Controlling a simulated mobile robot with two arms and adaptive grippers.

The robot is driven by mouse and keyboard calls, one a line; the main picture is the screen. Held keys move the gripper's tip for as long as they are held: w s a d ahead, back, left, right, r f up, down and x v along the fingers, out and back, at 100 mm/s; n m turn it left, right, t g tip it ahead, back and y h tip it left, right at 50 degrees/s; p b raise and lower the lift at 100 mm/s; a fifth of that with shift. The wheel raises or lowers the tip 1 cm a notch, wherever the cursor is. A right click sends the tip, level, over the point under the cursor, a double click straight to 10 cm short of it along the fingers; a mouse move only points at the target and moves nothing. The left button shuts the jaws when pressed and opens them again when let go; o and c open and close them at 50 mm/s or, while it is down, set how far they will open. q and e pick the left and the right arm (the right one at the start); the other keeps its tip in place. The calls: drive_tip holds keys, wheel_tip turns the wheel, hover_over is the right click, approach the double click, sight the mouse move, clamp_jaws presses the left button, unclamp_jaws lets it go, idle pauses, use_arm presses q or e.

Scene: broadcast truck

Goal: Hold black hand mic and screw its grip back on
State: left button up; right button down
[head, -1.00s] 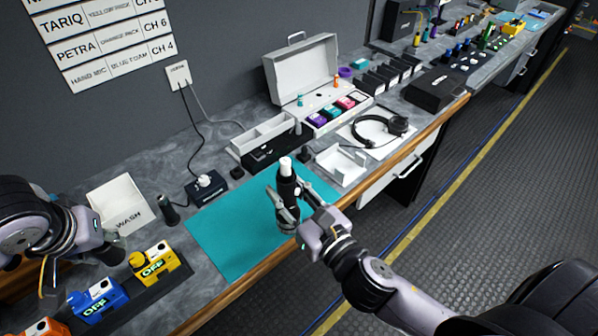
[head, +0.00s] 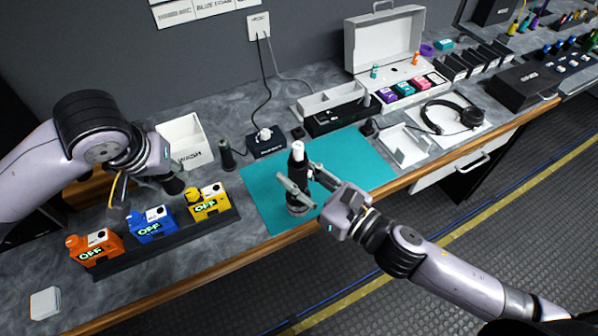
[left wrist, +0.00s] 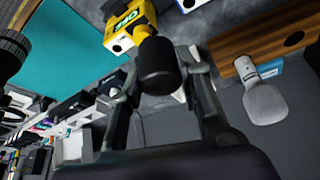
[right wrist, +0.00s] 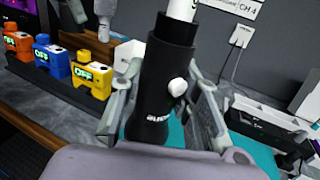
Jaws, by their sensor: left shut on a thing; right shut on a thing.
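The black hand mic (head: 296,168) stands upright with its white tip up, over the teal mat (head: 258,188) in the head view. My right gripper (head: 303,180) is shut around its body. In the right wrist view the dark body (right wrist: 165,85) shows a white knob and partly hidden lettering. My left gripper (left wrist: 163,82) is shut on a short black cylinder, which looks like the mic's grip (left wrist: 158,62). It is held away from the mic, near the yellow pack (head: 207,203). In the head view the left arm partly hides that hold.
Blue (head: 151,226) and orange (head: 94,248) packs stand in a black rack left of the mat. A white WASH bin (head: 186,143), a dark upright cylinder (head: 228,155) and a black socket box (head: 266,142) stand behind. An open white case (head: 385,42) and headphones (head: 455,115) are to the right.

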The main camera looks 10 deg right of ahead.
use_arm(q)
drive_tip(key=w+d+r+m+g+h, duration=0.1)
drive_tip(key=d+r+m+h, duration=0.1)
drive_tip(key=d+r+m, duration=0.35)
drive_tip(key=d+r+m+h, duration=0.1)
drive_tip(key=d+r+m, duration=0.2)
drive_tip(key=d, duration=0.6)
wheel_tip(320, 180, up, 6)
drive_tip(key=m+g+h, duration=0.1)
drive_tip(key=m+g, duration=0.1)
drive_tip(key=m, duration=0.4)
hover_over(298, 145)
drive_tip(key=shift+a, duration=0.1)
drive_tip(key=shift+f, duration=0.1)
drive_tip(key=shift+f, duration=2)
drive_tip(key=shift+f, duration=0.8)
drive_tip(key=shift+a+f, duration=0.1)
drive_tip(key=shift+f, duration=0.5)
